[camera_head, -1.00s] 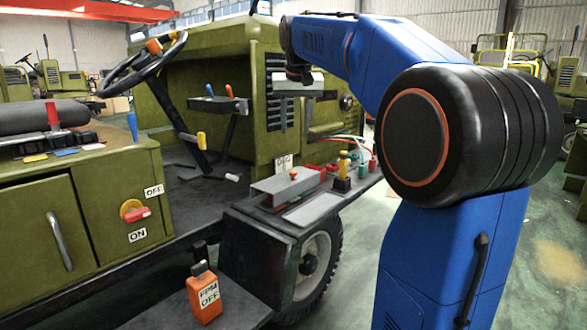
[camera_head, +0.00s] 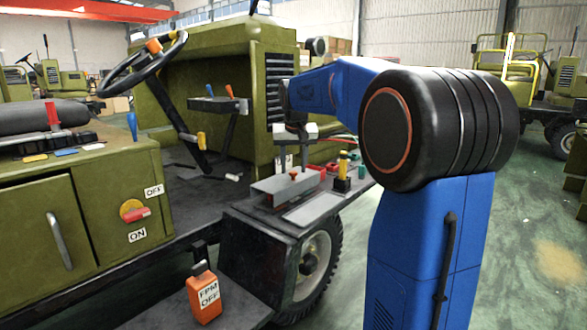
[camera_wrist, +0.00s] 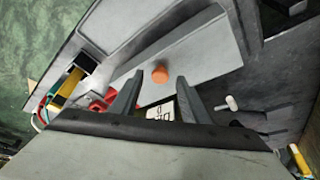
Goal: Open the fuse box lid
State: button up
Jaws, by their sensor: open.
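The fuse box (camera_head: 285,190) is a long grey metal box on the dark fender of the green vehicle. A small orange knob (camera_head: 293,173) stands on its lid. In the wrist view the grey lid (camera_wrist: 185,50) lies across the upper middle, with the orange knob (camera_wrist: 160,74) near its edge. The lid appears shut. My gripper (camera_head: 292,163) is open and points down just above the knob. In the wrist view its two fingers (camera_wrist: 160,82) stand on either side of the knob, apart from it. Whether the fingertips are level with the knob is unclear.
A flat grey plate (camera_head: 313,209) lies in front of the box. A yellow-and-black upright part (camera_head: 343,168) and red parts with cables stand to its right. Levers (camera_head: 218,104) and a steering wheel (camera_head: 144,66) rise at the left. An orange canister (camera_head: 204,297) stands on the lower step.

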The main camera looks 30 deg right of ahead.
aim_at(286, 178)
jog(key=shift+w+d+f, duration=0.1)
jog(key=shift+w+f, duration=0.1)
jog(key=shift+f, duration=0.3)
grip_shut()
jog(key=shift+w+a+r+n+g+h, duration=0.1)
jog(key=shift+w+a+r+g+h, duration=0.15)
jog(key=shift+w+r+g, duration=0.4)
jog(key=shift+w+a+r+n+g+h, duration=0.15)
jog(key=shift+w+r+g, duration=0.3)
jog(key=shift+g, duration=0.45)
jog(key=shift+w+a+r+n+g+h, duration=0.1)
jog(key=shift+w+a+r+g+h, duration=0.15)
jog(key=shift+w+r+g, duration=0.4)
jog(key=shift+s+f, duration=0.15)
jog(key=shift+f, duration=0.05)
grip_release()
jog(key=v, duration=1.7)
jog(key=shift+r, duration=0.15)
